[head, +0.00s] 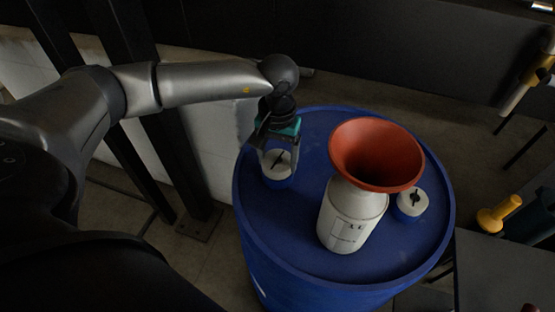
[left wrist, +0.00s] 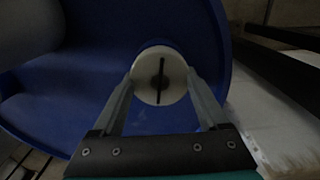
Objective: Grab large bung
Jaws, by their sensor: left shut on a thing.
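The large bung (left wrist: 159,75) is a round, pale cap with a dark slot across its top. In the head view this bung (head: 277,166) sits at the left side of the blue drum's top (head: 300,215). My left gripper (head: 279,155) reaches down over it, and its two fingers are shut on the bung's opposite sides. The left wrist view shows the fingers flanking the bung. I cannot tell whether the bung is clear of the drum top. A second pale bung (head: 411,204) sits at the right of the drum top. My right gripper is not in view.
A cream container (head: 348,222) with a wide orange-red funnel (head: 376,153) stands on the drum between the two bungs. Dark posts (head: 150,120) and a pale wall stand left of the drum. A dark table (head: 505,270) and a yellow object (head: 497,213) are at right.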

